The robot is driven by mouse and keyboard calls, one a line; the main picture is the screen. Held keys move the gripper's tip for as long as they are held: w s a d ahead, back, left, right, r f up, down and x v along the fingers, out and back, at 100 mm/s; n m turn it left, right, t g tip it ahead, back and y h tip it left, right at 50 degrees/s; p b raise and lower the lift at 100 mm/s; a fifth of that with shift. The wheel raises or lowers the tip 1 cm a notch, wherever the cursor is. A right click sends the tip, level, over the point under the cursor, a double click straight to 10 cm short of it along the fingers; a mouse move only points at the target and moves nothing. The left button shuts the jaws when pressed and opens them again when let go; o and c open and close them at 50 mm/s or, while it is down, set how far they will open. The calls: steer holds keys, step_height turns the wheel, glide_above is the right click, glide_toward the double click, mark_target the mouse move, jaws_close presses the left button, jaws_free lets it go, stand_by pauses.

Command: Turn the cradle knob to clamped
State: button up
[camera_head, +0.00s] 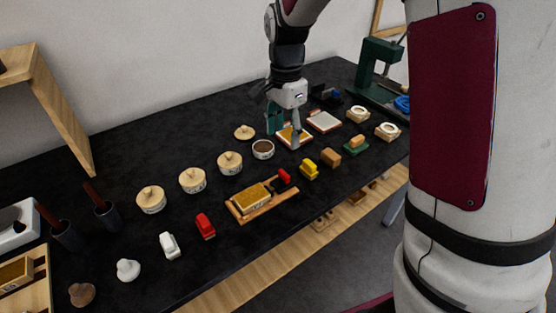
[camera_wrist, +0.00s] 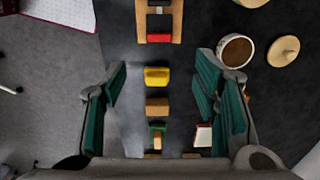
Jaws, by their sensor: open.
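The wooden cradle (camera_head: 236,212) lies near the front middle of the dark table, with a golden-brown fragment (camera_head: 251,197) on it. A red part (camera_head: 283,177), which looks like the cradle knob, is at its right end; its setting is too small to read. In the wrist view the cradle (camera_wrist: 175,22) is at the top edge, with the red part (camera_wrist: 158,38) at its near end. My gripper (camera_head: 284,132) is open and empty above the table, behind and level with the cradle's right end. In the wrist view its teal fingers (camera_wrist: 161,80) are spread wide, apart from everything.
A yellow block (camera_head: 309,169), a brown block (camera_head: 330,157) and a green-based block (camera_head: 356,145) run rightward from the cradle. An open jar (camera_head: 263,149) stands behind it; its lid (camera_head: 244,132) lies beyond. Lidded jars (camera_head: 192,180) stand left. A red block (camera_head: 205,226) is front left.

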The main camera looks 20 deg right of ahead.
mark_target(284, 173)
step_height(284, 173, down, 13)
steer(key=shift+f, duration=0.2)
stand_by(0.3)
steer(key=c, duration=1.2)
